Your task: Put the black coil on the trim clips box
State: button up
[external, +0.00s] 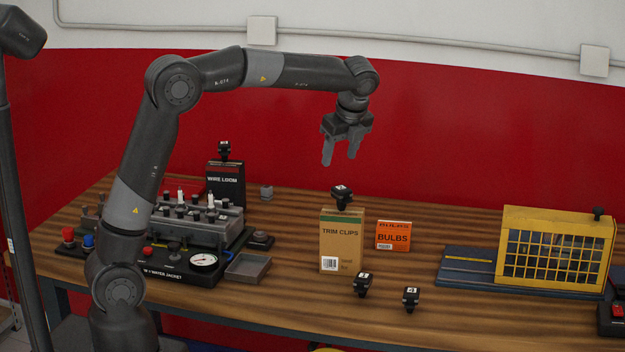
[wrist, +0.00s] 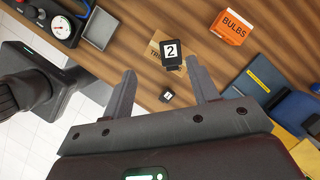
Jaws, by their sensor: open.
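A black coil (external: 341,195) stands on top of the tan trim clips box (external: 342,243). In the wrist view this coil (wrist: 171,54) carries a white label with a 2 and covers part of the box (wrist: 155,50). My gripper (external: 340,160) is open and empty above the coil, with a clear gap between them. Its fingers (wrist: 160,70) are spread in the wrist view. Two similar black coils stand on the table right of the box, one nearer (external: 363,284) and one further right (external: 411,299). A small labelled coil (wrist: 167,96) shows between the fingers.
An orange bulbs box (external: 393,236) stands right of the trim clips box. The engine trainer (external: 190,235), a grey tray (external: 248,268) and a wire loom box (external: 226,184) topped by another coil are left. A yellow guard cage (external: 556,250) is right. The front table strip is bare.

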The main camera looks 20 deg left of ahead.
jog(key=s+a+r+n+h, duration=0.1)
jog(key=s+a+n, duration=0.35)
jog(key=a, duration=0.75)
jog(key=s+a+r+n+h, duration=0.1)
jog(key=a+r+n, duration=0.1)
jog(key=a+n, duration=0.8)
jog(key=s+a+f+n+t, duration=0.1)
jog(key=s+a+f+n, duration=0.2)
jog(key=s+a+n, duration=0.2)
jog(key=s+a+f+n+t+h, duration=0.1)
jog(key=s+a+f+n, duration=0.3)
jog(key=s+a+n, duration=0.2)
jog(key=s+a, duration=0.2)
jog(key=a, duration=0.2)
jog(key=shift+s+f+t, duration=0.15)
jog(key=shift+f+t, duration=0.15)
